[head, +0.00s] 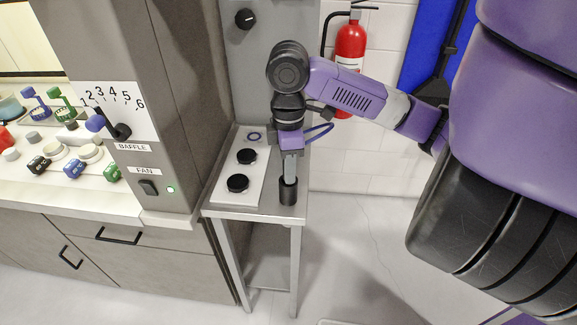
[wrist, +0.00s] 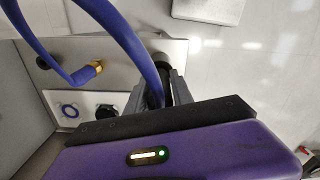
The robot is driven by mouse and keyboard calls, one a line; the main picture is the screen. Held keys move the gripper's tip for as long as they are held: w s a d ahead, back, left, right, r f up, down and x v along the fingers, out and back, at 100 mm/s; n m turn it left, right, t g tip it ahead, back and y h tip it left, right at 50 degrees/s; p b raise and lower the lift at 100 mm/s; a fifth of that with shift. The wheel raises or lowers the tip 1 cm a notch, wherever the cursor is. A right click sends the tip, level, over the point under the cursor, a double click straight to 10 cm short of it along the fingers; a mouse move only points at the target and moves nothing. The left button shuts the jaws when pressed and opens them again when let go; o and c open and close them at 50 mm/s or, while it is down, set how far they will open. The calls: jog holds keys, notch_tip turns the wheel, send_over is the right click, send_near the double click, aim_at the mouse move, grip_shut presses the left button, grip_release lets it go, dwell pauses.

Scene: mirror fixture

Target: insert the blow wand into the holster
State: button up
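My gripper (head: 290,170) points down over the right front part of a small metal stand. In the wrist view, a blue hose-like length of the blow wand (wrist: 157,88) runs down between my two grey fingers, which look shut on it. The black cylindrical holster (head: 288,191) stands upright on the stand top, directly below my fingertips. In the wrist view the black holster (wrist: 161,62) shows just beyond the fingers. The wand's lower end is hidden by the fingers and holster, so I cannot tell whether it is inside.
A white panel (head: 226,190) with two black round pieces and a blue ring lies left of the holster. A brass hose fitting (wrist: 96,67) shows in the wrist view. A grey cabinet (head: 180,100) rises at left. A fire extinguisher (head: 350,50) hangs behind. Floor right of the stand is clear.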

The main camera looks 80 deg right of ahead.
jog(key=o, duration=0.4)
jog(key=shift+c, duration=0.2)
jog(key=shift+r, duration=0.1)
notch_tip(320, 180, up, 8)
jog(key=shift+f, duration=0.15)
dwell(0.5)
